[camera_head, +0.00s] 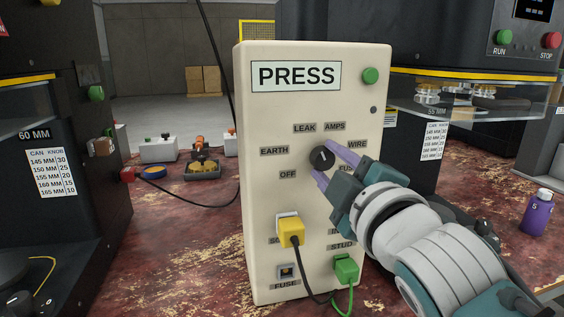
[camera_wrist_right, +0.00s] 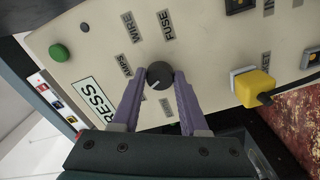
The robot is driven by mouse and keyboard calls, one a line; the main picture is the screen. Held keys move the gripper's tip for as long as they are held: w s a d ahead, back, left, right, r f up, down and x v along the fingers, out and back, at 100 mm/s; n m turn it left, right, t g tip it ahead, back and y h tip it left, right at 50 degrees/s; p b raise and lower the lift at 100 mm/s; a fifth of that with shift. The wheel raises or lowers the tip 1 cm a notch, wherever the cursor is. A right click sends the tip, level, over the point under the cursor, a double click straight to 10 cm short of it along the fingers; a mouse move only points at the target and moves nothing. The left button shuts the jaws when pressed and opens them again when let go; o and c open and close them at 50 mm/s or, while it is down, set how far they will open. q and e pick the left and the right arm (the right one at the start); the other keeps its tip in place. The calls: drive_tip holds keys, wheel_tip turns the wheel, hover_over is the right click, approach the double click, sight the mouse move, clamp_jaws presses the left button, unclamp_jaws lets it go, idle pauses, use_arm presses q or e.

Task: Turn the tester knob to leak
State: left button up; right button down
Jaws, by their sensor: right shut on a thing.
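The tester (camera_head: 253,215) is an upright cream box with a PRESS display (camera_head: 296,76). Its black round knob (camera_head: 321,158) sits mid-panel, ringed by the labels OFF, EARTH, LEAK (camera_head: 305,128), AMPS, WIRE and FUSE. My right gripper (camera_head: 324,161) reaches in from the lower right, its purple fingers shut on the knob from both sides. In the right wrist view the knob (camera_wrist_right: 160,74) is between the fingertips, and its pale mark points down-left. The LEAK label cannot be made out there, and a finger covers part of the panel. My left gripper is not in view.
A yellow plug (camera_head: 291,231) and a green plug (camera_head: 346,269) with cables sit low on the panel. A green button (camera_head: 370,76) is at its top right. Dark machines flank the tester. A purple bottle (camera_head: 538,212) stands on the worn red bench at right.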

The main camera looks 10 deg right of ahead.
drive_tip(key=shift+c, duration=2.2)
unclamp_jaws()
drive_tip(key=s+p, duration=0.1)
drive_tip(key=s, duration=0.9)
drive_tip(key=shift+d, duration=0.15)
drive_tip(key=s+d+r+m+g+p, duration=0.1)
drive_tip(key=s+r+m+g+p, duration=0.1)
drive_tip(key=s+m+g+p, duration=0.7)
drive_tip(key=s+d+r+m+g+p, duration=0.2)
drive_tip(key=s+g+p, duration=0.45)
drive_tip(key=s, duration=0.75)
wheel_tip(320, 180, up, 36)
drive_tip(key=w+t+p, duration=0.1)
drive_tip(key=p, duration=3.6)
drive_tip(key=shift+r, duration=0.15)
